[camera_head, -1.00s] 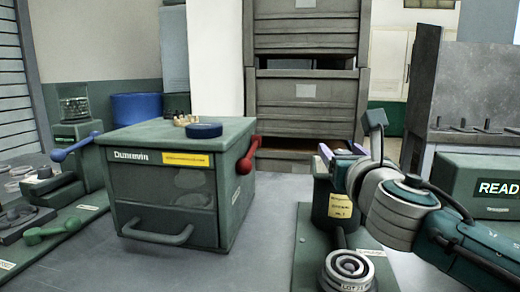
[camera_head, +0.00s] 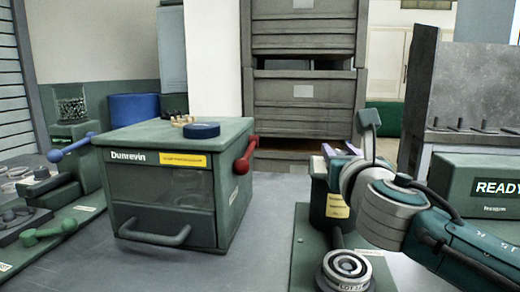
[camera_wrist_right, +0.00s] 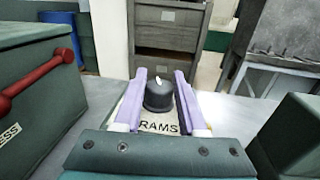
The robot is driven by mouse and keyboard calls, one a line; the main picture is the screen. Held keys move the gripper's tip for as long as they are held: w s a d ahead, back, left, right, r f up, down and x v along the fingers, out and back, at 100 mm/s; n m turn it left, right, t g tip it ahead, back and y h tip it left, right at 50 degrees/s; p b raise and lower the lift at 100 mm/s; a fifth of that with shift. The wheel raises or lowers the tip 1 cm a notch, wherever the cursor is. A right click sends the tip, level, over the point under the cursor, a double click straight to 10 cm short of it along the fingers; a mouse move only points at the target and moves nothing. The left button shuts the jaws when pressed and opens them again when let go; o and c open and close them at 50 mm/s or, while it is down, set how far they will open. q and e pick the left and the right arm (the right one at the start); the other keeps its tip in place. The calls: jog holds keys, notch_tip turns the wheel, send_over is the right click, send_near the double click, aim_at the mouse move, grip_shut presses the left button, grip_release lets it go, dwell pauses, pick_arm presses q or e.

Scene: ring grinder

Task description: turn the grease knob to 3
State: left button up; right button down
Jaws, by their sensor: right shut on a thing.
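The grease knob (camera_wrist_right: 158,92) is round and dark, with a white pointer mark on top that points away and slightly right in the right wrist view. It sits on a dark green housing (camera_head: 322,203) with a yellow label, right of centre in the head view. A plate lettered "RAMS" (camera_wrist_right: 160,127) shows in front of it; the rest of the word and any numbers are hidden. My right gripper (camera_wrist_right: 160,78) has its purple fingers on either side of the knob, shut on it. It also shows in the head view (camera_head: 337,151). My left gripper is out of view.
The green Dunrevin box (camera_head: 160,190) stands left, with a red handle (camera_head: 246,155) towards the housing. A green READY box (camera_head: 470,185) is at right. Grey bench (camera_head: 270,230) between is clear.

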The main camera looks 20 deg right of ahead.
jog(key=shift+f+m+g+h+b, duration=0.1)
jog(key=shift+m+g+h+b, duration=0.3)
jog(key=shift+m+g+h, duration=0.6)
jog(key=shift+a+m+g+h+b, duration=0.1)
jog(key=shift+m+g+h+b, duration=0.45)
jog(key=shift+h, duration=0.55)
jog(key=m+g+h+b, duration=0.3)
jog(key=shift+f, duration=0.15)
jog(key=shift+r+m+g+h+b, duration=0.2)
jog(key=shift+m+g+h+b, duration=0.5)
jog(key=shift+g+b, duration=0.4)
jog(key=shift+c, duration=2.4)
grip_release()
jog(key=p+v, duration=0.1)
jog(key=v, duration=0.8)
jog(key=shift+s+a, duration=0.3)
jog(key=shift+a, duration=0.05)
